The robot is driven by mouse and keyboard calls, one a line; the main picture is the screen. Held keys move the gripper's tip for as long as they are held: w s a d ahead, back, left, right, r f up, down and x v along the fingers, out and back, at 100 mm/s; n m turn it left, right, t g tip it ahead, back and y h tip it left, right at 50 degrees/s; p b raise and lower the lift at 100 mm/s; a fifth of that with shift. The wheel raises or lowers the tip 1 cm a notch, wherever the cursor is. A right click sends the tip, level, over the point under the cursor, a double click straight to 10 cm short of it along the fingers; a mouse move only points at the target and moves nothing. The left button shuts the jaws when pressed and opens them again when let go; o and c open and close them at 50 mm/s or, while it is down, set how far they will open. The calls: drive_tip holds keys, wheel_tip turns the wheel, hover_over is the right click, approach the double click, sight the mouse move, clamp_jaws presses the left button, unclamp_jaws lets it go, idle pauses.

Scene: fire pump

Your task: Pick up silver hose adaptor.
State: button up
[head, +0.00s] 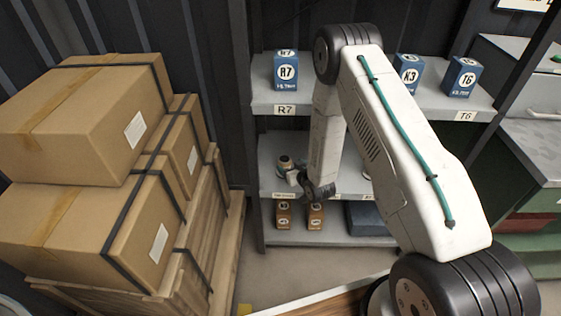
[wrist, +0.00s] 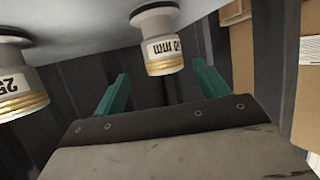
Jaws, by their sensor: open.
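Two pale hose adaptors with gold-ringed ends show in the wrist view, where the scene appears upside down. One adaptor (wrist: 163,48), with a label ending in "0 mm", lies in line with the gap between my fingers. The other adaptor (wrist: 18,85), marked "25", is at the left edge, outside the fingers. Both stand on a pale shelf. My gripper (wrist: 160,84) is open, its two teal fingers apart with nothing held. In the head view, one adaptor (head: 285,163) shows on the middle shelf, beside my gripper (head: 294,177). My arm hides part of that shelf.
The middle shelf (head: 268,148) has a shelf above it holding blue boxes, including R7 (head: 286,70), K3 (head: 409,74) and T6 (head: 461,77). Small orange boxes (head: 284,215) stand below. Strapped cartons (head: 100,120) stack at left. A cabinet (head: 535,150) stands right.

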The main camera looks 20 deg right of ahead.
sight(283, 161)
drive_tip(key=x, duration=0.7)
drive_tip(key=shift+w+a+f, duration=0.15)
drive_tip(key=shift+a+f, duration=0.2)
drive_tip(key=shift+d, duration=0.1)
drive_tip(key=c, duration=1.3)
